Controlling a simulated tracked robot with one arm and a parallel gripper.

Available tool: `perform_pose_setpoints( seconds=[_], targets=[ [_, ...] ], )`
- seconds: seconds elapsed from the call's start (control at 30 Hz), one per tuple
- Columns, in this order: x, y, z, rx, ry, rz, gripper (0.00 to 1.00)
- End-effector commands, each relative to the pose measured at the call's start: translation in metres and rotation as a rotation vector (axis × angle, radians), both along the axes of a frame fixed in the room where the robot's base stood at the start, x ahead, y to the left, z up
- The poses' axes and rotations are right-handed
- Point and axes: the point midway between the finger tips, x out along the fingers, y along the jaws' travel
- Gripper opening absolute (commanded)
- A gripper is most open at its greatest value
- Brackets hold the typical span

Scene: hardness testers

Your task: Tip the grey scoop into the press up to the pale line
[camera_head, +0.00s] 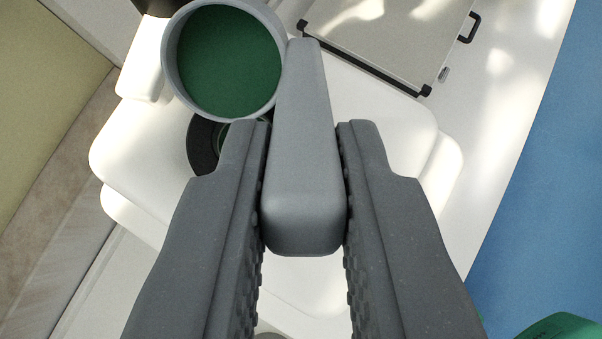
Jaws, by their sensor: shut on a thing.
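The grey scoop shows its round cup (228,62) at the upper left, with a green fill inside it. Its thick grey handle (302,150) lies between the fingers of my gripper (304,160), which is shut on it. The cup is above the white press (400,130) and partly covers a dark round ring (203,150) on the press. The cup looks close to level, its open side toward the camera. I cannot see a pale line; the cup and my left finger hide part of the ring.
A flat light-grey case (385,35) with black corners and a black handle lies at the top right on the white table (500,130). A blue surface (550,200) is beyond the table's right edge. A green object (560,328) shows at the bottom right.

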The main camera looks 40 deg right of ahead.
Motion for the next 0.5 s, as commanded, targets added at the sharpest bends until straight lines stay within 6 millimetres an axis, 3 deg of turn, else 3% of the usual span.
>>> perform_pose_setpoints(
  seconds=[0.5],
  targets=[
    [0.001, 0.001, 0.016, 0.099, 0.128, 0.001, 0.00]
  ],
)
